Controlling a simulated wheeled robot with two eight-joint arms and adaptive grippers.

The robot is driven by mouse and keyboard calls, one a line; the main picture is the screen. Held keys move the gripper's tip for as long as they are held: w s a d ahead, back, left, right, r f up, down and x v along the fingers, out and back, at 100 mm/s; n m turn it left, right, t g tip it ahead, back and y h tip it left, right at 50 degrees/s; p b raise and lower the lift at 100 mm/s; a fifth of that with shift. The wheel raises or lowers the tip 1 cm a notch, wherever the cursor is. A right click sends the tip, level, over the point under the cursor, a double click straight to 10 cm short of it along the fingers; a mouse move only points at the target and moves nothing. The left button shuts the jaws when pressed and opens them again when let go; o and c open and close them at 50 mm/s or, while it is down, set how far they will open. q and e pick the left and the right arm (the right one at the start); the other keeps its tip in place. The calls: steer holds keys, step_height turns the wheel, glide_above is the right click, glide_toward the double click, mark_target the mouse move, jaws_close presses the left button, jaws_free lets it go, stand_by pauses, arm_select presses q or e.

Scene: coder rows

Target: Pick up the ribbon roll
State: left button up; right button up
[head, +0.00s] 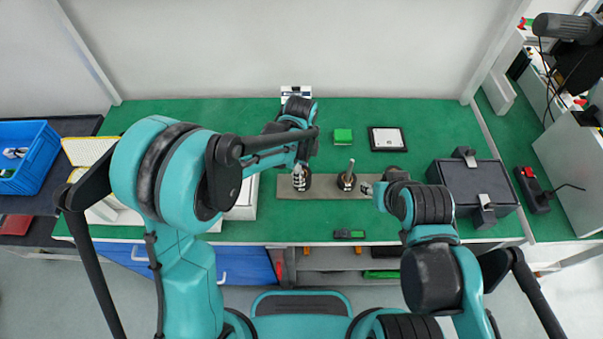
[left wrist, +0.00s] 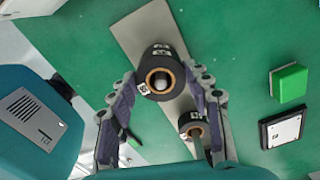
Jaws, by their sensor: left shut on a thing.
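A black ribbon roll with a brown core (left wrist: 161,72) sits between the fingers of my left gripper (left wrist: 163,88) in the left wrist view. The gripper is shut on it, and a pale peg end shows in its core. I cannot tell whether the roll is raised off the grey plate (left wrist: 133,38). In the head view my left gripper (head: 301,180) is at the left part of the plate (head: 325,188) and hides most of that roll. A second black roll (head: 347,182) stands around an upright peg; it also shows in the left wrist view (left wrist: 191,122). My right gripper (head: 369,188) is just right of it, its fingers unclear.
A green block (head: 342,136) and a black-framed white square (head: 386,139) lie behind the plate. A dark box (head: 474,190) stands at the right. A small green-and-black item (head: 349,234) lies near the front edge. A blue crate (head: 27,155) is at far left.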

arm_select(q)
steer(key=shift+r, duration=0.1)
step_height(320, 180, up, 4)
steer(key=shift+r+p, duration=0.15)
steer(key=shift+p, duration=0.6)
steer(key=s+d+r+p, duration=0.2)
steer(key=s+d+r, duration=0.4)
steer(key=d, duration=0.3)
steer(key=shift+s+d+r, duration=0.2)
steer(key=shift+d+r, duration=0.05)
steer(key=shift+d, duration=0.15)
arm_select(e)
step_height(320, 180, up, 4)
steer(key=shift+f, duration=0.25)
arm_select(q)
steer(key=shift+w, duration=0.1)
arm_select(e)
steer(key=shift+r, duration=0.1)
